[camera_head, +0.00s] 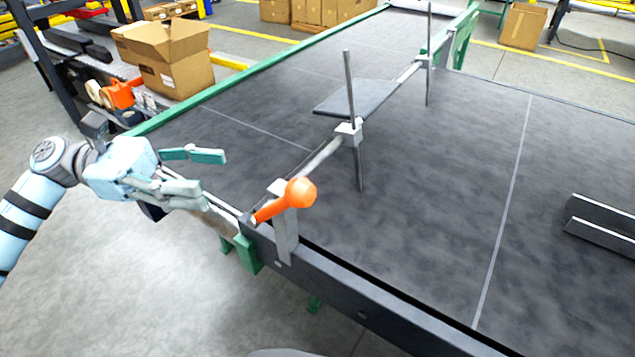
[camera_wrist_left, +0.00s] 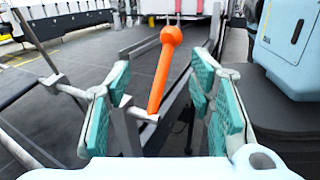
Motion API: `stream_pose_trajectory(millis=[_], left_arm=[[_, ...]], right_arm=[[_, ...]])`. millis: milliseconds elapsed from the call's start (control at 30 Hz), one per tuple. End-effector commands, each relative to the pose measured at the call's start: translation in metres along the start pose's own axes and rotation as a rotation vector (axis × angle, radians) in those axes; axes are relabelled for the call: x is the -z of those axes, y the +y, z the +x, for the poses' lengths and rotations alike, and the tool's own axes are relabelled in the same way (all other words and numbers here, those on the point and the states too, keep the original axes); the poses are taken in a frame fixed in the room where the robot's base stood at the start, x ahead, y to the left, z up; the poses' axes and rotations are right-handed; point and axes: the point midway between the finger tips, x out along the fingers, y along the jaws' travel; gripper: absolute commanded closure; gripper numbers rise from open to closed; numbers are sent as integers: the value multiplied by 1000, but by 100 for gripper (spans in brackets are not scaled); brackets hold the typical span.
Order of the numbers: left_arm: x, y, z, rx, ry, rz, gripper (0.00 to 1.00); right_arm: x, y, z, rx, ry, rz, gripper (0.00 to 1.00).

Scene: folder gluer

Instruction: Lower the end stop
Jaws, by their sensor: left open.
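The end stop is a pale crossbar (camera_head: 322,155) spanning the dark belt, with upright rods (camera_head: 350,85) and a flat dark plate (camera_head: 368,96). Its orange lever (camera_head: 298,193) with a round knob sits at the near end, by a metal bracket (camera_head: 286,228) on the belt's edge rail. The lever slants up from its pivot toward the knob. My left gripper (camera_head: 208,172) is open and empty, left of the lever and apart from it. In the left wrist view the orange lever (camera_wrist_left: 162,75) shows between the two teal finger pads, ahead of them. My right gripper is not in view.
The wide belt (camera_head: 430,190) fills the middle and right. A dark rail (camera_head: 350,300) runs along its near edge. A dark angled bar (camera_head: 600,225) lies at right. Cardboard boxes (camera_head: 180,75) stand beyond the green left edge. The floor at lower left is clear.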

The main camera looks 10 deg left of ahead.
Motion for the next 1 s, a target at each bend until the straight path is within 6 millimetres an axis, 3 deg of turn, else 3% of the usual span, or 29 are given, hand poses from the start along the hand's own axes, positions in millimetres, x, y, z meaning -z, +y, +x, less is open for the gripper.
stream_pose_trajectory(millis=[167, 333, 500, 700, 967, 1000], left_arm=[[-5, -5, 32, 39, 19, 37, 51], [-8, -6, 85, 48, 10, 34, 51], [-6, -7, 126, 42, 11, 31, 51], [-2, -7, 147, 37, 16, 28, 51], [0, -7, 149, 35, 18, 27, 51], [0, -7, 149, 35, 18, 27, 58]], right_arm=[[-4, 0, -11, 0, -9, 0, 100], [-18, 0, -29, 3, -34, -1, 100], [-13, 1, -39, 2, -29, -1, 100], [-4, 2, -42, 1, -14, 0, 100], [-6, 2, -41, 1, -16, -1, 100], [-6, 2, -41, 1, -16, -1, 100]])
